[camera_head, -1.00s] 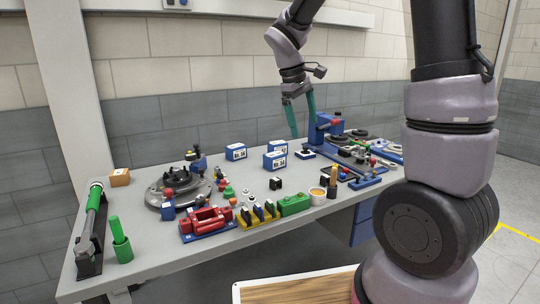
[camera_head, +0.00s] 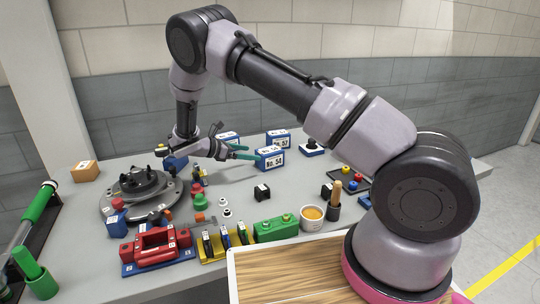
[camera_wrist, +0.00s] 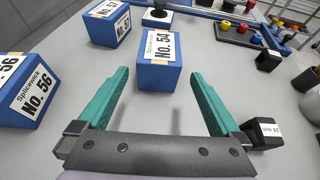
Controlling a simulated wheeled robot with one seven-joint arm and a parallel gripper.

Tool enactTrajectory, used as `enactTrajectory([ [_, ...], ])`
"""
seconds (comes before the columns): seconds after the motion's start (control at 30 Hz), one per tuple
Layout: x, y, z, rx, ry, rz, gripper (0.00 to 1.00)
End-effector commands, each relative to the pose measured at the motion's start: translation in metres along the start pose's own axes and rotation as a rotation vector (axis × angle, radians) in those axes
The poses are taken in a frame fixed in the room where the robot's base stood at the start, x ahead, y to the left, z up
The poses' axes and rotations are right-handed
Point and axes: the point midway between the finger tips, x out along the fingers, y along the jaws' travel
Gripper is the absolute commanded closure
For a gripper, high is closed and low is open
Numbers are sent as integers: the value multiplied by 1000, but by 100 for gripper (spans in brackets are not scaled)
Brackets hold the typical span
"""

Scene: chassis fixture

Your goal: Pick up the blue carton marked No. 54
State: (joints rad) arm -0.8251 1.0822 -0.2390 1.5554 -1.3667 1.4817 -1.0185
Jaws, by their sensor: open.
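The blue carton marked No. 54 (camera_wrist: 160,66) stands upright on the grey table, straight ahead of my gripper in the wrist view. It also shows in the head view (camera_head: 270,158). My gripper (camera_wrist: 158,88) is open, its two green fingers low and pointing toward the carton, with the tips just short of it or at its near end. Nothing is between the fingers. In the head view my gripper (camera_head: 240,145) reaches in from the left of the carton. A blue carton marked No. 56 (camera_wrist: 28,92) stands to the left in the wrist view.
Another blue carton (camera_wrist: 108,26) stands beyond, at the upper left in the wrist view. A small black block (camera_head: 262,192) stands in front of carton No. 54. A round grey fixture (camera_head: 143,188) is at the left. Bare table lies between the cartons.

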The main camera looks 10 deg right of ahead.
Motion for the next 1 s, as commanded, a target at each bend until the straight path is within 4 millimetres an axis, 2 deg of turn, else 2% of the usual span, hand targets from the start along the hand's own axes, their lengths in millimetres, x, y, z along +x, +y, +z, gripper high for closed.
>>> enactTrajectory([
  [0.3, 47, -1, 0, 1, 1, -5, 0],
  [0.53, 65, 0, -2, 2, 2, -5, 0],
  [0.73, 96, 1, -4, 3, 2, -6, 0],
  [0.83, 104, 2, -4, 3, 2, -3, 0],
  [1.0, 105, 2, -4, 3, 3, -2, 0],
])
